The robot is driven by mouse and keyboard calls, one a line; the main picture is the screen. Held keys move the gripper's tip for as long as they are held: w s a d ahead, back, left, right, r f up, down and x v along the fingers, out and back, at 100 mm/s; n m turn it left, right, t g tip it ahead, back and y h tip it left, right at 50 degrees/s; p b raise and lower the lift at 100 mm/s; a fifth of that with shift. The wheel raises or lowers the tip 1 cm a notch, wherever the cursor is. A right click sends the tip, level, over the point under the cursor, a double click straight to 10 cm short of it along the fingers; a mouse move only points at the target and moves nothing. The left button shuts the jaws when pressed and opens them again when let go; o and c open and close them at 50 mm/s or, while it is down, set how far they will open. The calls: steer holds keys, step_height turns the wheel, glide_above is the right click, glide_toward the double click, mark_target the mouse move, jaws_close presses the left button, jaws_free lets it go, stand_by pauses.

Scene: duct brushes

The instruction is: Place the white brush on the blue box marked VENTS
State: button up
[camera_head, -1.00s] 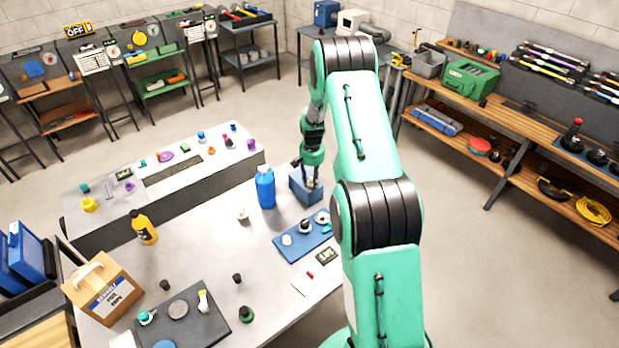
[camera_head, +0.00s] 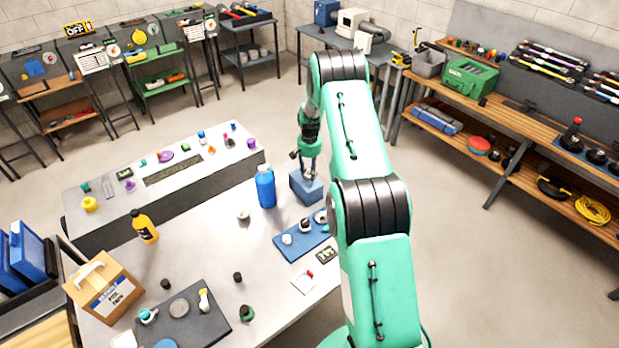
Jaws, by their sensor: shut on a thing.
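The blue box (camera_head: 305,190) stands at the far right edge of the white table, right of the blue bottle. My gripper (camera_head: 309,173) points down above the box's top. It is shut on a small pale thing, which looks like the white brush (camera_head: 310,177); the fingers hide most of it. I cannot tell whether it touches the box. The VENTS marking is not readable from here.
A blue bottle (camera_head: 265,187) stands close left of the box. A blue mat (camera_head: 290,255) with several small pieces lies in front. A yellow bottle (camera_head: 144,226), a cardboard box (camera_head: 103,290) and a dark tray (camera_head: 185,322) occupy the left side. The table's middle is mostly clear.

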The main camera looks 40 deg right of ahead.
steer(key=shift+f, duration=1.6)
steer(key=shift+f, duration=0.2)
steer(key=o, duration=1.2)
steer(key=shift+r+p, duration=0.25)
steer(key=shift+p, duration=0.05)
step_height(320, 180, up, 12)
steer(key=shift+f+b, duration=0.1)
steer(key=shift+b, duration=0.65)
